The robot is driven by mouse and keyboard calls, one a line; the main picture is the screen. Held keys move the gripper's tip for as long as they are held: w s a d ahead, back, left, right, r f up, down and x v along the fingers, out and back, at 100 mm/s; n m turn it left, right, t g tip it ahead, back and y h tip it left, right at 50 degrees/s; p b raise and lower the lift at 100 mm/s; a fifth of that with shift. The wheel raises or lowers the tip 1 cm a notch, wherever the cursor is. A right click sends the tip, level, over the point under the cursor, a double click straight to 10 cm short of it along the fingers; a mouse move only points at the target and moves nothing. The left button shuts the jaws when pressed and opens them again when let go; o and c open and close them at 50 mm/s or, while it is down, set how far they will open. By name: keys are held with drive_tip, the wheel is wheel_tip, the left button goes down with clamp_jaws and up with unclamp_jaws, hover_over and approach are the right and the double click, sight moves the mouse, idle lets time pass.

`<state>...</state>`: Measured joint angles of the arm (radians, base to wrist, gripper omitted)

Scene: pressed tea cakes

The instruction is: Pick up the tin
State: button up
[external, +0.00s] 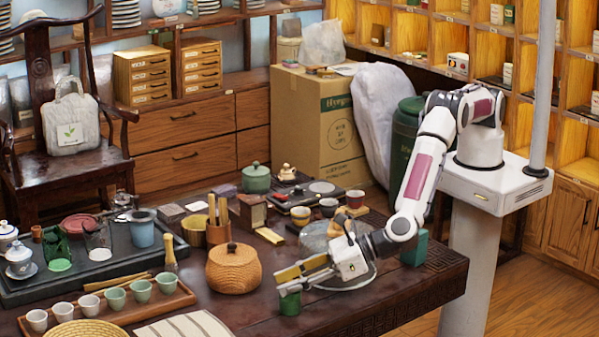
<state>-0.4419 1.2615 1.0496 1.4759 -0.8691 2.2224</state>
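A small green tin (289,304) stands upright on the dark wooden table, near its front edge. My gripper (288,280) reaches in from the right, low over the table, with its fingertips at the top of this tin. The fingers hide the tin's upper part. I cannot tell whether they touch it, or whether they are open or shut. A teal box-like container (414,248) stands at the table's right end, behind my forearm.
A round woven lidded pot (233,268) stands close left of my gripper. A round grey stone-like piece (325,236) lies behind it. A wooden tray (110,316) with several cups and a striped cloth (185,326) lie to the left. The table's front right is clear.

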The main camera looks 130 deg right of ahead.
clamp_jaws()
drive_tip(key=shift+r, duration=0.1)
idle(0.3)
drive_tip(key=shift+r, duration=4.95)
drive_tip(key=shift+r, duration=0.1)
